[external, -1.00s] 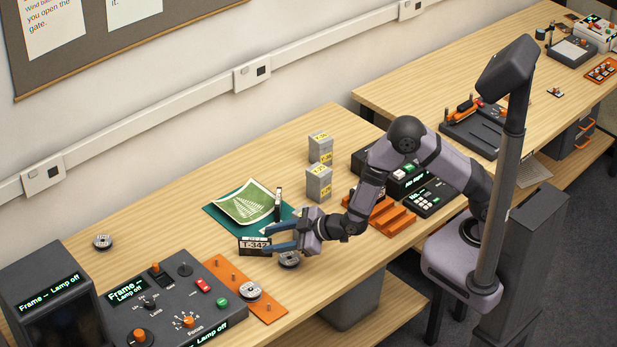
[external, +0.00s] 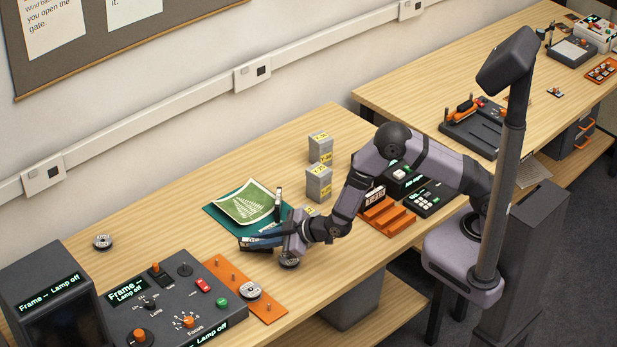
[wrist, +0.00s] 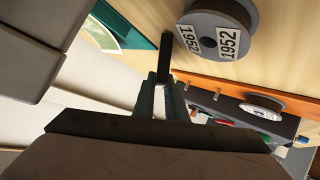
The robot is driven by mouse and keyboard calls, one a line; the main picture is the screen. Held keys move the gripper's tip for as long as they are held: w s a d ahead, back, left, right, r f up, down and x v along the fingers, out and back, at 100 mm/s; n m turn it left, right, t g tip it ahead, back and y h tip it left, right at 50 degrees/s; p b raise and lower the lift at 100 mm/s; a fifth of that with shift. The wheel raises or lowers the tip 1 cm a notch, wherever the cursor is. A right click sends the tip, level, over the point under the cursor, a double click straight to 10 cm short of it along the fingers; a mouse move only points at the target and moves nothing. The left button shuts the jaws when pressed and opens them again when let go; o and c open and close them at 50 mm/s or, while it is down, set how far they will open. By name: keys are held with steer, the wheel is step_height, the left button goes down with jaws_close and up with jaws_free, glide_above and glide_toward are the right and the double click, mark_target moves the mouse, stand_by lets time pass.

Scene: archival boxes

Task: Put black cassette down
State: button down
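The black cassette (external: 253,246) is at the tips of my gripper (external: 262,239), over or on the table just in front of the green mat. In the wrist view the cassette (wrist: 165,60) shows edge-on as a narrow black bar between the fingers (wrist: 167,95), which are closed around it. Its T-342 label is not readable now. I cannot tell whether its lower edge touches the table. An orange slotted rack (external: 388,220) stands to the right, with a white-labelled item (external: 375,194) at its back.
The green mat (external: 213,218) holds a leafy print. Grey boxes (external: 319,183) stand behind. An orange peg board (external: 270,308) and a control console (external: 165,300) are at front left.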

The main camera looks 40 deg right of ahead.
stand_by(0.4)
steer(key=r, duration=0.3)
steer(key=r+b, duration=0.1)
steer(key=r, duration=0.2)
steer(key=w+r+b, duration=0.1)
steer(key=r, duration=0.3)
steer(key=w+d+m+b, duration=0.3)
steer(key=w, duration=0.6)
steer(key=m+h, duration=0.1)
steer(key=m, duration=0.2)
glide_above(249, 209)
steer(key=shift+f, duration=4.65)
steer(key=shift+f, duration=0.1)
